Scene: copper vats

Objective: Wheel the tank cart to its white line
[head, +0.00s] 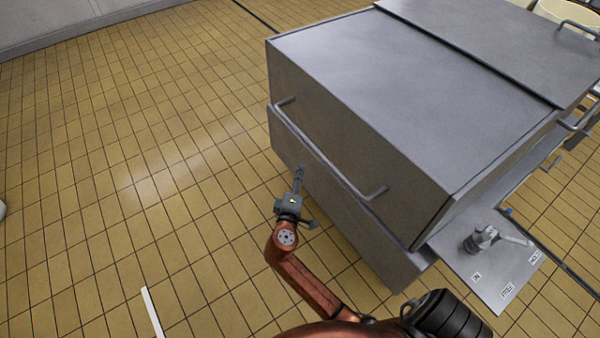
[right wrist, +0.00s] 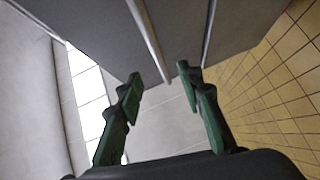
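The tank cart looks to be the large grey metal box (head: 400,90) with a lid, at the right of the head view. A grey bar handle (head: 335,150) runs across its near face; a bar (right wrist: 148,40) also shows ahead of the fingers in the right wrist view. My right gripper (head: 299,174) is just left of and below the handle, close to the cart face. Its green fingers (right wrist: 160,82) are apart with nothing held between them. A short white strip (head: 152,312) lies on the floor at the bottom left. My left gripper is out of view.
A grey panel (head: 480,265) with a valve lever and small labels sits right of the cart. The tiled floor (head: 110,180) left of the cart is clear. A pale wall (head: 60,20) stands at the top left. A cream vessel (head: 570,12) shows at the top right.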

